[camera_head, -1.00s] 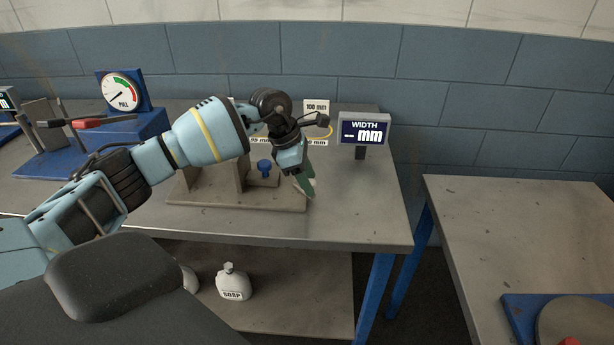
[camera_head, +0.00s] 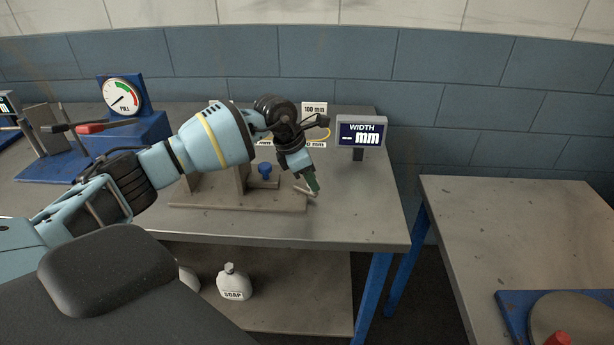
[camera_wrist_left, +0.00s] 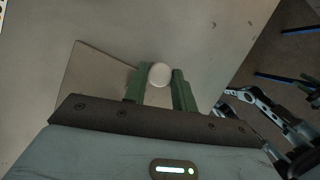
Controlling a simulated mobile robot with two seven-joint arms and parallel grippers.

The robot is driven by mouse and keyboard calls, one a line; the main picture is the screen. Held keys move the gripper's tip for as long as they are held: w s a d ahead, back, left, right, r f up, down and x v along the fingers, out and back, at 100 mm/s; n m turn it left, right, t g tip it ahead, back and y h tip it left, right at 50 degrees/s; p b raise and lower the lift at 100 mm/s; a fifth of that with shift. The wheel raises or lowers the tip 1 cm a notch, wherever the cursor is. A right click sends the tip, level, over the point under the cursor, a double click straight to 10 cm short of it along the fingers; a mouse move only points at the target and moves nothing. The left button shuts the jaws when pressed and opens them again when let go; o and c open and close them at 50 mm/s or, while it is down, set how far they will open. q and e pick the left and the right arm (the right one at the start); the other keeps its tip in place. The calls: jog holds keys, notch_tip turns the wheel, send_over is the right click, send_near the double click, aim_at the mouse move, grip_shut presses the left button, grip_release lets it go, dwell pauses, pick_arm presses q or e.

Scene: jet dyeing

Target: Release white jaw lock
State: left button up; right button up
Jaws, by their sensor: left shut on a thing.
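A brown jaw fixture (camera_head: 237,207) with upright plates stands on the grey bench. A blue knob (camera_head: 265,169) sits at its middle. My left gripper (camera_head: 314,190) is at the fixture's right end, fingers pointing down. In the left wrist view a round white knob (camera_wrist_left: 159,74) sits between the green fingertips of my left gripper (camera_wrist_left: 160,78), which is shut on it. In the head view the fingers mostly hide this knob. A pale bar (camera_head: 302,190) shows beside the fingers.
A width display (camera_head: 361,134) stands behind my gripper to the right. A pull gauge (camera_head: 122,98) and a blue fixture (camera_head: 45,165) are on the left. The bench's right front is clear. A second table (camera_head: 520,225) stands to the right, past a gap.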

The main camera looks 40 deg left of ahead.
pick_arm(q)
jog(key=shift+r, duration=0.1)
jog(key=o, duration=1)
jog(key=shift+v, duration=3.9)
